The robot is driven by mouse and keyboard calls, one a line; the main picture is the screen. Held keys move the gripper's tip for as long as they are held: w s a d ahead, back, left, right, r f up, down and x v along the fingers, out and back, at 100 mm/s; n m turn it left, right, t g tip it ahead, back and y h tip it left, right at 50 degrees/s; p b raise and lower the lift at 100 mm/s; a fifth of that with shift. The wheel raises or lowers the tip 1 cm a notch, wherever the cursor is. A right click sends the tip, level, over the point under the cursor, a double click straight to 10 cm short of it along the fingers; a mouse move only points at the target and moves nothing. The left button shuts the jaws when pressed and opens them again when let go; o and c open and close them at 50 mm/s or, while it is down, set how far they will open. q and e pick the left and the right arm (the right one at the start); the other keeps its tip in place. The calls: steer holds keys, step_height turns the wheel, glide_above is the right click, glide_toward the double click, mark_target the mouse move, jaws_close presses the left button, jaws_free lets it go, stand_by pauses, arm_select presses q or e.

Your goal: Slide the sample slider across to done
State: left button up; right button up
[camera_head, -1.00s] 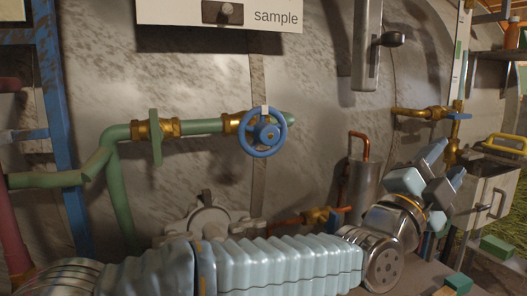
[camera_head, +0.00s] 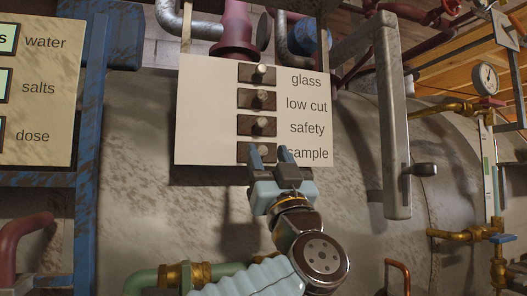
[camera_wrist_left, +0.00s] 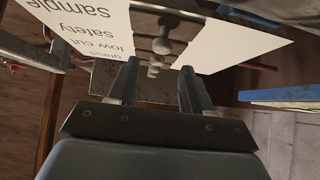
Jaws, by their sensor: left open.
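The white panel (camera_head: 205,110) carries a column of dark slots with pale round knobs, labelled glass, low cut, safety and sample. The sample slider (camera_head: 243,152) is the lowest; its knob is partly hidden by my gripper. Contact cannot be told. My right gripper is not in view.
Another sign (camera_head: 30,100) and a blue post (camera_head: 92,130) stand at the left. Green and brass pipes run below. A gauge (camera_head: 486,79) is at the right.

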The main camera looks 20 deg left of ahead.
mark_target(263, 153)
arm_select(q)
steer(key=shift+w+a+r+p, duration=0.25)
steer(key=shift+w+a, duration=0.25)
steer(key=shift+w, duration=0.25)
steer(key=shift+w+a+r+p, duration=0.25)
steer(key=shift+w+a, duration=0.2)
steer(key=shift+w, duration=0.25)
steer(key=shift+f, duration=0.1)
jaws_close()
